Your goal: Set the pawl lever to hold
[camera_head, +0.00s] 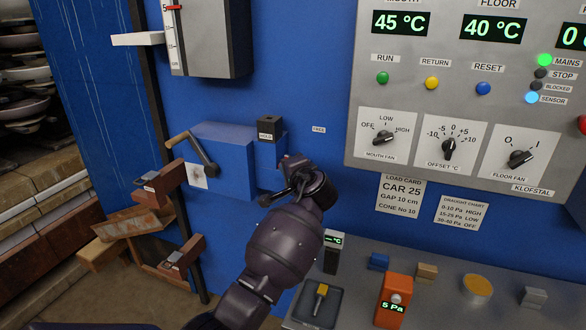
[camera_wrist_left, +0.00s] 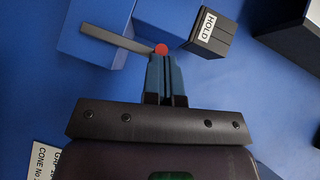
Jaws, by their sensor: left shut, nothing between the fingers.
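The pawl lever shows in the left wrist view as a grey bar (camera_wrist_left: 118,39) with a red knob (camera_wrist_left: 162,49) at its end. In the head view it is mostly hidden by my left gripper (camera_head: 288,171). A black block labelled HOLD (camera_head: 268,131) stands beside the blue housing; it also shows in the left wrist view (camera_wrist_left: 209,40), right of the knob and apart from it. A FREE label (camera_head: 319,129) is on the blue wall to the right. My left gripper (camera_wrist_left: 166,62) is shut and empty, its tips at the red knob; whether they touch it I cannot tell. My right gripper is not in view.
A blue housing (camera_head: 222,150) with a crank handle (camera_head: 193,148) is left of my gripper. A grey control panel (camera_head: 455,167) fills the right. Below it, a bench holds an orange meter (camera_head: 393,300) and several small items.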

